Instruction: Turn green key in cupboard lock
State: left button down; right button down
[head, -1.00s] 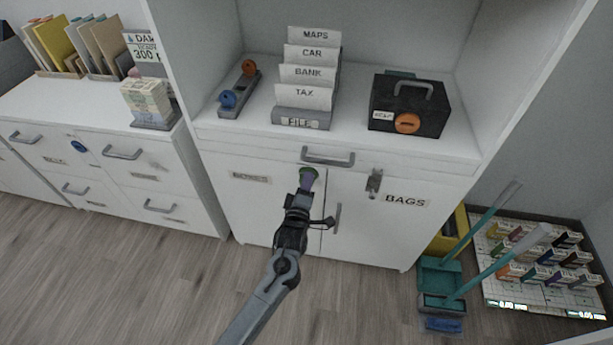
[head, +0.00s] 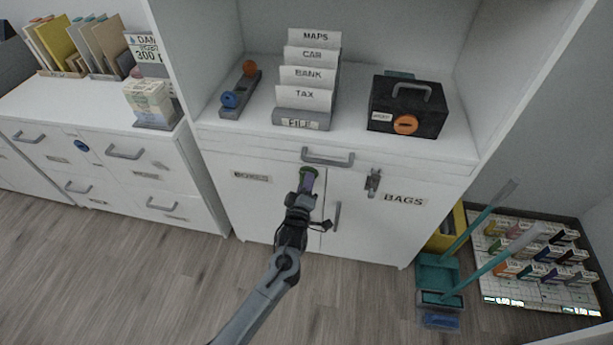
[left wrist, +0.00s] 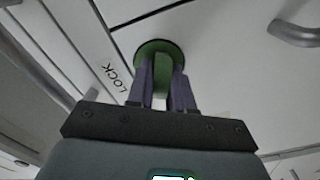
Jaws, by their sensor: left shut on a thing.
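The green key shows in the left wrist view as a round green disc (left wrist: 158,56) against the white cupboard front, next to the printed word LOCK. In the head view a bit of its green (head: 309,170) shows at the top of the left cupboard door (head: 262,205), just below the drawer. My left gripper (head: 308,180), with purple fingers, is shut on the key; the fingers also show in the left wrist view (left wrist: 162,90). The fingers hide part of the key and the lock behind it. My right gripper is not in view.
A drawer handle (head: 328,157) is just above my left gripper, and a vertical door handle (head: 338,216) is to its right. A metal latch (head: 373,182) sits on the BAGS door. A dustpan (head: 437,272) stands on the floor at right.

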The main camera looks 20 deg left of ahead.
pick_arm(q)
jog(key=shift+f, duration=0.15)
jog(key=shift+m+p, duration=0.55)
jog(key=shift+m, duration=0.95)
jog(key=shift+f, duration=0.1)
